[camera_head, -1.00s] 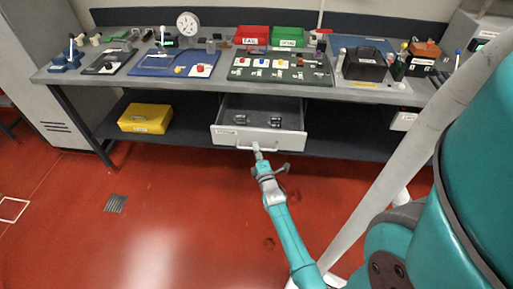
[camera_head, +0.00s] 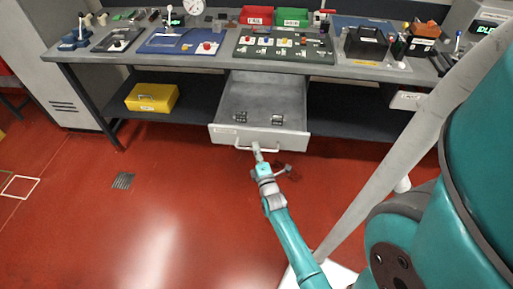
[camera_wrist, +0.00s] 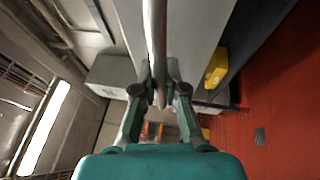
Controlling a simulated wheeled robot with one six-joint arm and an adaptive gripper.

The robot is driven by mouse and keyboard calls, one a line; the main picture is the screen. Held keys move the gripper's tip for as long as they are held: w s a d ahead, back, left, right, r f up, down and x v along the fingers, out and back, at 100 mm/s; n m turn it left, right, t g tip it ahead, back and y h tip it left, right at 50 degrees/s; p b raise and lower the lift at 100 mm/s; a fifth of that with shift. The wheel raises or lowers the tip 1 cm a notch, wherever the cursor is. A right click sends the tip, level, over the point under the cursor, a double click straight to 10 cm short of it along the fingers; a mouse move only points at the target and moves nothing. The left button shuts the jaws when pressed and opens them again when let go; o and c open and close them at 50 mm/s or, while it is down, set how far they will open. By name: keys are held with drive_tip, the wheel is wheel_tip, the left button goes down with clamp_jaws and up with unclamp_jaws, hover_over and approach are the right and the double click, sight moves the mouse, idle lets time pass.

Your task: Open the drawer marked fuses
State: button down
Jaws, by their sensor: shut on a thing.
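A grey drawer (camera_head: 285,138) hangs open under the workbench, pulled well out, with its inside showing. A small label on its front is too small to read, so I cannot tell if it says fuses. A few small dark items (camera_head: 240,117) lie inside near the front. The drawer's bar handle (camera_head: 243,149) runs across its front. My gripper (camera_head: 258,153) is shut on this handle. In the wrist view the handle (camera_wrist: 154,30) runs up between the fingers of my gripper (camera_wrist: 160,90).
The workbench (camera_head: 215,62) carries boards, red and green bins and a black box. A yellow case (camera_head: 152,98) sits on the shelf to the left of the drawer. A white-fronted unit (camera_head: 405,100) is under the bench at right. The red floor before the drawer is clear.

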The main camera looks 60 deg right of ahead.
drive_tip(key=c, duration=1.2)
unclamp_jaws()
drive_tip(key=shift+s, duration=0.1)
drive_tip(key=v, duration=1.2)
